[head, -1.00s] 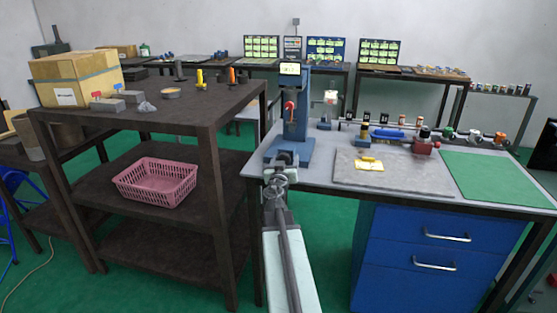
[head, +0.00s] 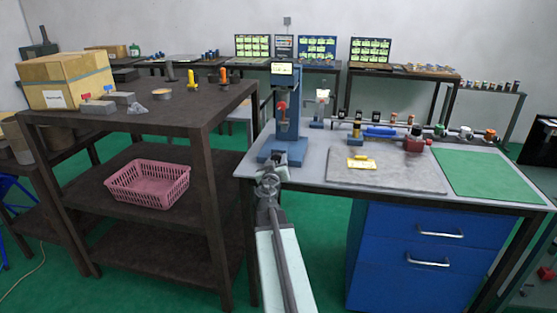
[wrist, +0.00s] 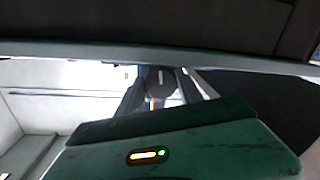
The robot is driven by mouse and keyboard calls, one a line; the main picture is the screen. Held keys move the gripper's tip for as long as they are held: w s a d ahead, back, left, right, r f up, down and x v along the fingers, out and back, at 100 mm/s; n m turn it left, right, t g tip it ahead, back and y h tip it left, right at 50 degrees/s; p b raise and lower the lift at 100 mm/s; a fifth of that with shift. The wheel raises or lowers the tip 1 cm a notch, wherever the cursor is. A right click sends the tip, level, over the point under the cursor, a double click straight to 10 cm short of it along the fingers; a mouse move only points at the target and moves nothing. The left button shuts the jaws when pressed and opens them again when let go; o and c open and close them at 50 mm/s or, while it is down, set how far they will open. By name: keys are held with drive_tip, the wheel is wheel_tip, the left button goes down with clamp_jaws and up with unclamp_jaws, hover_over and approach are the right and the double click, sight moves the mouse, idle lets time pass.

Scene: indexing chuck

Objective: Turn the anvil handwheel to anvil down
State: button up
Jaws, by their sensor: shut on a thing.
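The blue bench tester (head: 284,150) stands at the left end of the grey worktable, with a lit screen (head: 283,69) on top and a red part (head: 281,105) on its front. My gripper (head: 268,177) is at the table's left front edge, just in front of the tester's base. In the wrist view, a dark rounded piece (wrist: 160,80) sits between my two gripper fingers (wrist: 159,97). I take it for the anvil handwheel; most of it is hidden. My gripper is shut on it. The wheel's turn position cannot be read.
A dark shelf rack (head: 160,118) with a pink basket (head: 148,185) stands close on the left. On the worktable lie a grey plate (head: 385,178), a yellow piece (head: 361,163) and a green mat (head: 488,176). Blue drawers (head: 432,245) are below.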

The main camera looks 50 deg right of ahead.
drive_tip(key=n, duration=0.4)
drive_tip(key=shift+w+a+r+p, duration=0.1)
drive_tip(key=shift+w+a+p, duration=0.1)
drive_tip(key=shift+p, duration=0.2)
drive_tip(key=n+g, duration=0.1)
drive_tip(key=n, duration=0.3)
drive_tip(key=shift+n+p, duration=0.3)
drive_tip(key=shift+n, duration=0.1)
drive_tip(key=n, duration=0.4)
drive_tip(key=shift+a, duration=0.1)
drive_tip(key=n+g, duration=0.1)
drive_tip(key=n, duration=0.3)
drive_tip(key=shift+w, duration=0.1)
drive_tip(key=n, duration=0.3)
drive_tip(key=shift+n+h, duration=0.3)
drive_tip(key=n, duration=0.4)
drive_tip(key=shift+g+h+b, duration=0.3)
drive_tip(key=shift+b, duration=0.1)
drive_tip(key=n, duration=0.4)
drive_tip(key=shift+f+b, duration=0.2)
drive_tip(key=shift+b, duration=0.2)
drive_tip(key=shift+n+h, duration=0.3)
drive_tip(key=shift+n, duration=1.6)
drive_tip(key=shift+r, duration=0.1)
